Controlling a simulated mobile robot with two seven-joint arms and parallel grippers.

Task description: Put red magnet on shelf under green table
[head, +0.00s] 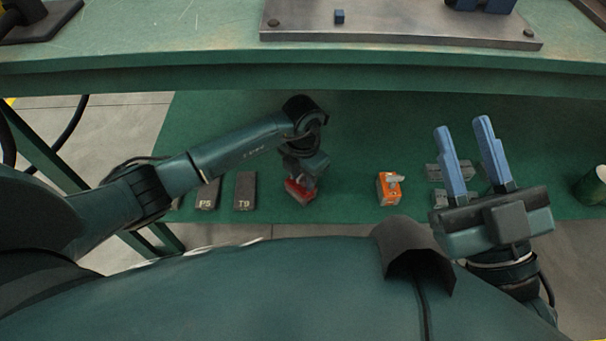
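The red magnet (296,193) is at the lower shelf (345,150) under the green table (180,70), directly below my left gripper (303,178). My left arm reaches in from the left and the gripper points down over the magnet. The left fingers are mostly hidden, so I cannot tell whether they grip it or whether the magnet rests on the shelf. My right gripper (465,150) is raised at the right with its two blue fingers apart and nothing between them.
An orange block with a grey top part (389,190) sits on the shelf. Dark plates marked P5 (208,192) and T9 (245,190) lie to the left. Grey blocks (463,171) are partly behind my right gripper. A green cylinder (592,187) stands far right.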

